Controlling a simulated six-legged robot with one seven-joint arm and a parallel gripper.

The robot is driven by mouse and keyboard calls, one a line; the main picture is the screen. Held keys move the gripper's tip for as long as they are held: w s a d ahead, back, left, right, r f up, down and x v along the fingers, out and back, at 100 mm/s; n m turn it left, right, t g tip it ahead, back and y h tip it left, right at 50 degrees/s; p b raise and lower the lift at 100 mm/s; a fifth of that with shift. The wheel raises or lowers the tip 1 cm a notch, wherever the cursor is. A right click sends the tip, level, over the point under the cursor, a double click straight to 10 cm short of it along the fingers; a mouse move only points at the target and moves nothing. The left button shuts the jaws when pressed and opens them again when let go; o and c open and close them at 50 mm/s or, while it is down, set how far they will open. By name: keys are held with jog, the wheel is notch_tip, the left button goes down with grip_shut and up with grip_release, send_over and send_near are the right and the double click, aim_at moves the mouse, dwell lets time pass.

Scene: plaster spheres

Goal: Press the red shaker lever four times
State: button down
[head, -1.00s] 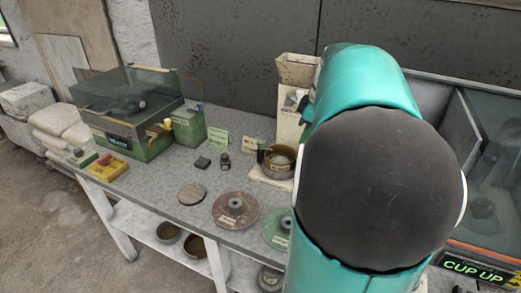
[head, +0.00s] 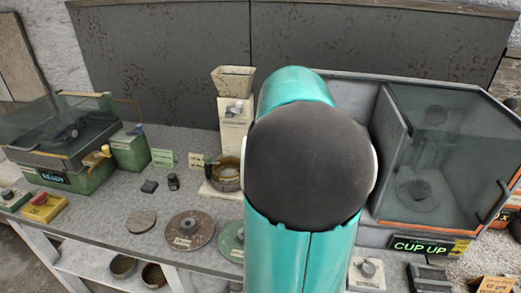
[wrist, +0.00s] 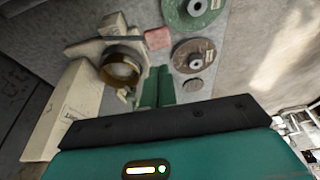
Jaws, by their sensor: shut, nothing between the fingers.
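The lever of the cream shaker (head: 233,120) shows in the wrist view as a dark bar ending in a dull red pad (wrist: 158,39). The pad sticks out beside the round brown-rimmed cup (wrist: 122,68). My gripper (wrist: 158,70) is shut and empty, its two green fingers side by side. In the picture the fingertips lie just below the red pad, with a visible gap; their height relative to it is unclear. In the head view my arm hides the gripper and the lever. The cup also shows there (head: 226,175), left of my arm.
A brown disc (head: 190,230) and a green disc (head: 231,240) lie on the bench in front. A green machine (head: 60,150) stands left, and a glass cabinet (head: 440,150) with a "CUP UP" sign (head: 420,246) stands right. Two small cards stand behind the dark weights.

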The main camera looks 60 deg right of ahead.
jog(key=x, duration=0.5)
jog(key=s+x, duration=0.1)
jog(key=x, duration=0.2)
jog(key=shift+d+f, duration=0.2)
jog(key=shift+f, duration=0.2)
